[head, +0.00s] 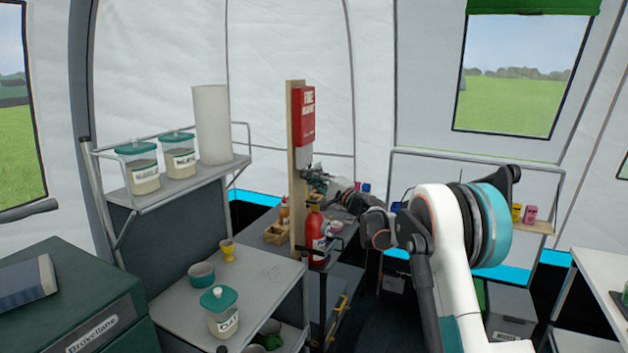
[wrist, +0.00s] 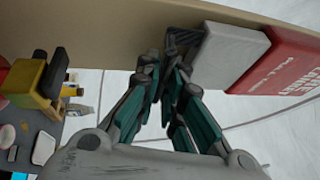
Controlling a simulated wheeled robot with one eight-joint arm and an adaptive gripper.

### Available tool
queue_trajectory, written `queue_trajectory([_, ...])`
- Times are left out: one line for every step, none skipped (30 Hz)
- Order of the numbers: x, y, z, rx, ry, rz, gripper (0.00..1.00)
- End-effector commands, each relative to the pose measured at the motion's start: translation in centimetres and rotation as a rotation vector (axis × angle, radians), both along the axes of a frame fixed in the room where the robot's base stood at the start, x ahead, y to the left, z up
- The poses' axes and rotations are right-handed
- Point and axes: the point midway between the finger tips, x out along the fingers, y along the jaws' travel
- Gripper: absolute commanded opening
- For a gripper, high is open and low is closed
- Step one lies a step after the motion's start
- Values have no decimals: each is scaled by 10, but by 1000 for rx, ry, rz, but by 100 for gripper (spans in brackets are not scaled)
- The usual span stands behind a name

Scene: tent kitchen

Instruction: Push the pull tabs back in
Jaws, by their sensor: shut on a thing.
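A red fire blanket case (head: 304,117) hangs on an upright wooden post (head: 296,215). It also shows at the right of the wrist view (wrist: 280,60). A pale grey-white piece (wrist: 224,55) sticks out of its lower end. Dark pull tabs (wrist: 182,42) show at the end of that piece. My gripper (head: 311,175) is just below the case. In the wrist view my gripper (wrist: 167,66) has its fingertips together at the dark tabs, shut on them. I cannot tell whether one tab or both are held, and the fingers hide part of them.
A red fire extinguisher (head: 315,232) stands below, close to the post. A shelf (head: 180,185) with jars (head: 138,165) and a paper roll (head: 212,124) is at left. The counter (head: 262,285) below holds a teal bowl (head: 201,273), a yellow egg cup (head: 228,251) and a lidded jar (head: 220,312).

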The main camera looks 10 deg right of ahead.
Motion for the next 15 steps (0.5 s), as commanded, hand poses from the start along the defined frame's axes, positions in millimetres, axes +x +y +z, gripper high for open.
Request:
queue_trajectory([0, 0, 14, 1, 0, 0, 0])
queue_trajectory([0, 0, 21, 1, 0, 0, 0])
queue_trajectory([0, 0, 29, 1, 0, 0, 0])
queue_trajectory([0, 0, 36, 1, 0, 0, 0])
queue_trajectory([0, 0, 43, 1, 0, 0, 0])
queue_trajectory([0, 0, 53, 1, 0, 0, 0])
queue_trajectory([0, 0, 59, 1, 0, 0, 0])
queue_trajectory([0, 0, 64, 1, 0, 0, 0])
queue_trajectory([0, 0, 69, 1, 0, 0, 0])
queue_trajectory([0, 0, 72, 1, 0, 0, 0])
queue_trajectory([0, 0, 74, 1, 0, 0, 0])
queue_trajectory([0, 0, 75, 1, 0, 0, 0])
queue_trajectory([0, 0, 75, 3, -1, 0, 0])
queue_trajectory([0, 0, 74, 3, -1, 0, 0])
queue_trajectory([0, 0, 74, 3, -1, 0, 0])
